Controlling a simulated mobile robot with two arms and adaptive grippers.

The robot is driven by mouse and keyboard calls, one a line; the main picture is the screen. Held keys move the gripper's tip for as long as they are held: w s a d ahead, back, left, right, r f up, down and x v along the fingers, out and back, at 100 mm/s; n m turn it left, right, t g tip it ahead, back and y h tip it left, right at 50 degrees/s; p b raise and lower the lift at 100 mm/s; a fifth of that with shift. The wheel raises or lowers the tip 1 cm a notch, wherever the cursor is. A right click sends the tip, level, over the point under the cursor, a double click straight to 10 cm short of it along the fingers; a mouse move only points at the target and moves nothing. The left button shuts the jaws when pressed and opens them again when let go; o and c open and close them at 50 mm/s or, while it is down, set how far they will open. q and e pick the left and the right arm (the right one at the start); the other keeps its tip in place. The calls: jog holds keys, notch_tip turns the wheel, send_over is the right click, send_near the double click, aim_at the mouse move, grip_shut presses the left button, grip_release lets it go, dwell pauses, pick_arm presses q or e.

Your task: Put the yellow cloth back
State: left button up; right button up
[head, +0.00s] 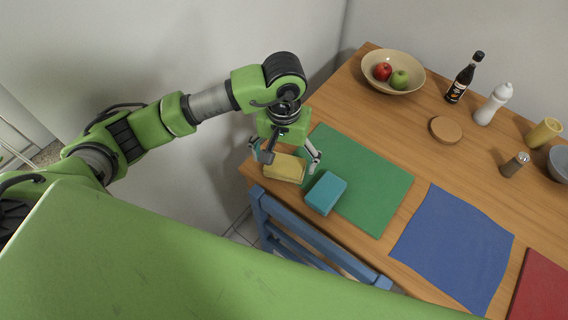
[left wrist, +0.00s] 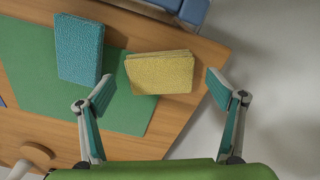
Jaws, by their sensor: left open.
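The yellow cloth (head: 285,168) lies folded at the left end of the wooden table, by the edge of the green mat (head: 362,190). My left gripper (head: 290,160) is open above it in the head view. In the left wrist view the yellow cloth (left wrist: 160,72) lies beyond and between the two spread fingertips of my left gripper (left wrist: 160,92). I cannot tell whether a finger touches it. A blue cloth or sponge (head: 326,193) sits on the green mat beside the yellow cloth, and it also shows in the left wrist view (left wrist: 79,50). My right gripper is not in view.
A blue chair (head: 285,225) stands against the table's near edge. A blue mat (head: 455,245) and a red mat (head: 543,288) lie to the right. A fruit bowl (head: 412,86), dark bottle (head: 462,80), white bottle (head: 493,104) and round coaster (head: 446,130) are farther back.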

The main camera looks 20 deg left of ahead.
aim_at(284, 166)
pick_arm(q)
notch_tip(284, 166, up, 9)
jog(key=b, duration=0.1)
jog(key=shift+r, duration=0.15)
jog(key=shift+r, duration=0.1)
